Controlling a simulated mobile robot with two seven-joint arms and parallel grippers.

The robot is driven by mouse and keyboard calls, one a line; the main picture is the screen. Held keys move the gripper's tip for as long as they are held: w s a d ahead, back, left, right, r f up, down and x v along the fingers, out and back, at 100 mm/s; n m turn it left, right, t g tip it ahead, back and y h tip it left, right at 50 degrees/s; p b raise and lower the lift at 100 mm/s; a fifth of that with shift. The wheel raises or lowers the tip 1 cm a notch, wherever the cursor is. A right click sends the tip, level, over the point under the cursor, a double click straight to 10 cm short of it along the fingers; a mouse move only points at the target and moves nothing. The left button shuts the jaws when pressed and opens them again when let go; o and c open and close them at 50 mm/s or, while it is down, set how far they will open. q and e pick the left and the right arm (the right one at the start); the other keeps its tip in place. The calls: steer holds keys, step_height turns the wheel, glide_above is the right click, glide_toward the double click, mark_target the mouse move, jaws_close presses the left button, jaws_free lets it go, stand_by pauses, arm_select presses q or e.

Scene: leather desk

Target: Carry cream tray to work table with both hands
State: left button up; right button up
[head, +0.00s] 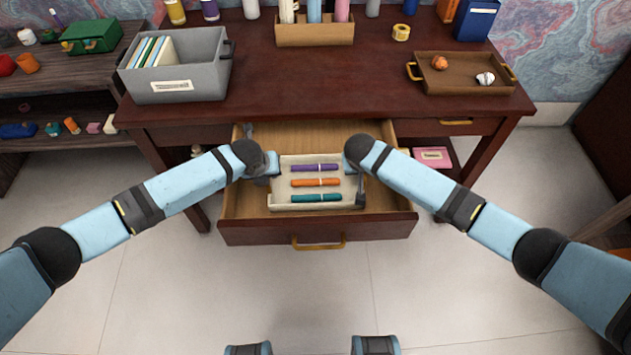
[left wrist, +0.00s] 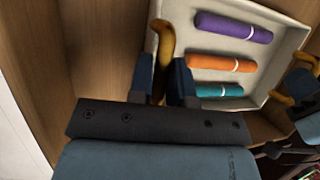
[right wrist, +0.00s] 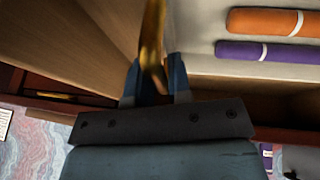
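The cream tray (head: 282,203) is in the open drawer (head: 244,205) of the desk, level, with purple, orange and teal markers lying in it. I cannot tell whether it touches the drawer floor. My left gripper (head: 272,166) is at the tray's left end; in the left wrist view its fingers (left wrist: 165,82) close around a gold handle (left wrist: 164,40). My right gripper (head: 360,187) is at the right end; in the right wrist view its fingers (right wrist: 154,80) close around the other gold handle (right wrist: 152,35). The work table cannot be told apart with certainty; the dark red desk (head: 300,95) stands behind the drawer.
On the desktop are a grey bin (head: 205,87) at left, a pen holder (head: 314,34) at the back, yellow tape (head: 401,32) and a brown tray (head: 450,86) at right. The desktop's middle is clear. A shelf (head: 70,85) stands at left. The floor in front is free.

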arm_select(q)
jaws_close()
arm_select(e)
jaws_close()
arm_select(q)
steer(key=shift+r, duration=0.1)
arm_select(e)
steer(key=shift+r, duration=0.1)
